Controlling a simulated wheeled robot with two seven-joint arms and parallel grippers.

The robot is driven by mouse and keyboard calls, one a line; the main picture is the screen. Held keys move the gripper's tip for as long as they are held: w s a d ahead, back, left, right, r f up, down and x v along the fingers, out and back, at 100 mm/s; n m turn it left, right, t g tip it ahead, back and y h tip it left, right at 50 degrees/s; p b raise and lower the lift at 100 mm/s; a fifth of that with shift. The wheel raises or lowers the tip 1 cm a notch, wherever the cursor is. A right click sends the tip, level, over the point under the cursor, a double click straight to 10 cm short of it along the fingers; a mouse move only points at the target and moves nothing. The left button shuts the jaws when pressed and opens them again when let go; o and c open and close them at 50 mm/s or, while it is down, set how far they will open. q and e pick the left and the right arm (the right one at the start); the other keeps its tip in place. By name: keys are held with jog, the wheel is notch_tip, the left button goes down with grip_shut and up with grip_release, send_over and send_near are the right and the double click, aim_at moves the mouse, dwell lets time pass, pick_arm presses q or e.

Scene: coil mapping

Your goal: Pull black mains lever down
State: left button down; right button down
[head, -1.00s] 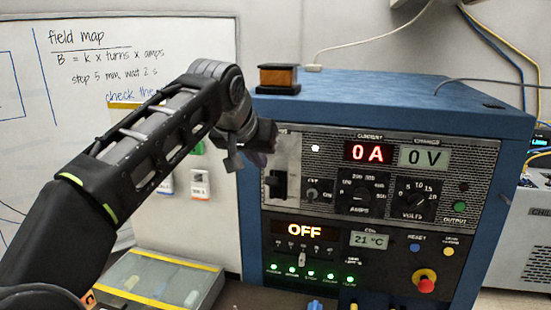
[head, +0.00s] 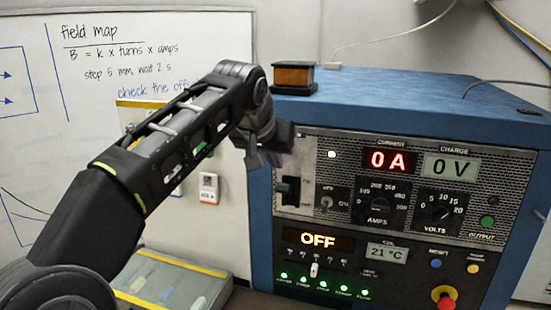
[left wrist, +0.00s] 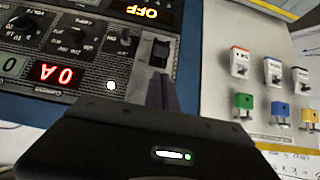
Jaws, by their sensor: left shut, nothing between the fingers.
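The black mains lever (head: 288,190) sits at the left edge of the upper panel of the blue power cabinet (head: 400,98). It also shows in the left wrist view (left wrist: 160,50), just beyond my fingertips. My left gripper (head: 254,160) is shut and empty, above and to the left of the lever in the head view. In the left wrist view its closed fingers (left wrist: 161,92) point toward the lever. A gap seems to separate them, but the exact distance is hard to tell. My right gripper is not in view.
A small orange-and-black box (head: 293,77) stands on the cabinet top. Knobs, displays and a red emergency button (head: 445,300) fill the panel right of and below the lever. A whiteboard (head: 215,50) is behind. A grey tray (head: 165,290) lies low at left. Coloured padlocks (left wrist: 243,100) hang beside the cabinet.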

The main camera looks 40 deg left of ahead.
aim_at(282, 184)
pick_arm(q)
jog(key=p+x, duration=0.1)
jog(key=x, duration=0.7)
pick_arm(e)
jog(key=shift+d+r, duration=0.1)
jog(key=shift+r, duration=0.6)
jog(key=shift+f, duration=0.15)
